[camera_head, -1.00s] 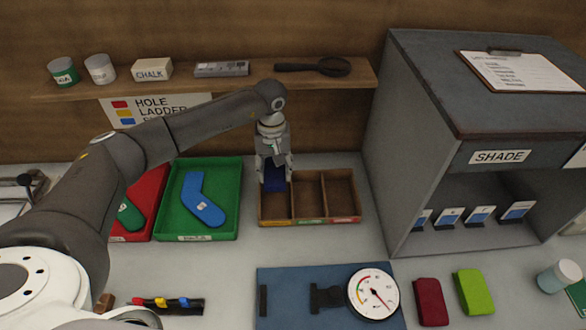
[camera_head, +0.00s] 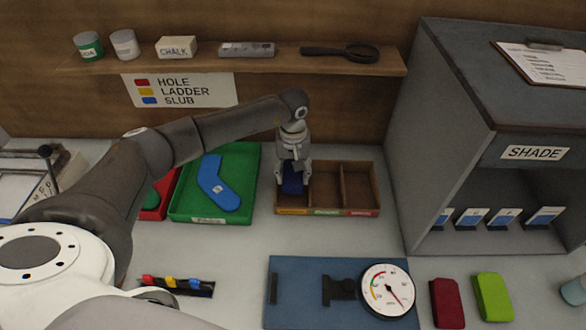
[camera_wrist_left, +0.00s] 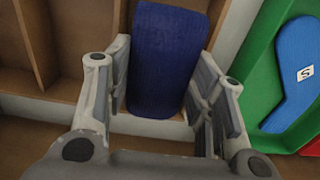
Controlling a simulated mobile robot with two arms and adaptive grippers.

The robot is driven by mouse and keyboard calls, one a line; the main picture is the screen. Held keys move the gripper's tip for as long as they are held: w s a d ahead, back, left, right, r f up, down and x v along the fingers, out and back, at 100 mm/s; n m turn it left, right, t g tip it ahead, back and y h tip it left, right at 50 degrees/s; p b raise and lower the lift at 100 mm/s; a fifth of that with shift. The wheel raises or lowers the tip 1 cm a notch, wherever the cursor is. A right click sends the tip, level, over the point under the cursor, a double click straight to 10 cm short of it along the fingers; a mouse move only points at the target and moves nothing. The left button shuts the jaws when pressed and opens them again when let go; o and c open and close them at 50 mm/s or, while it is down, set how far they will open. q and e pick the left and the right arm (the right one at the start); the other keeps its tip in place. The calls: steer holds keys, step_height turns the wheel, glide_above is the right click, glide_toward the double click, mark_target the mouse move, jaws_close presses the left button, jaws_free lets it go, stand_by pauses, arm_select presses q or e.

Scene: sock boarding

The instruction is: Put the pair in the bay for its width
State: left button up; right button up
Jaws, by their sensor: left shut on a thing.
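My left gripper (camera_head: 291,181) is at the left bay of the wooden divided box (camera_head: 358,187). It is shut on a dark blue folded pair (camera_head: 291,186), which also fills the middle of the left wrist view (camera_wrist_left: 166,60) between the two fingers. The box has three bays side by side, with yellow, green and red labels along the front edge. The middle and right bays look empty. Whether the pair touches the bay floor cannot be told. My right gripper is not in view.
A green tray (camera_head: 245,160) with a blue sock (camera_head: 216,186) stands left of the box, beside a red tray (camera_head: 156,211). A blue board with a dial gauge (camera_head: 388,291) lies in front. Red (camera_head: 447,303) and green (camera_head: 493,297) blocks lie right of it. A grey SHADE cabinet (camera_head: 440,110) stands right.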

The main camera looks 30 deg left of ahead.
arm_select(q)
steer(key=o, duration=1.2)
steer(key=shift+c, duration=0.2)
step_height(320, 180, up, 12)
stand_by(0.3)
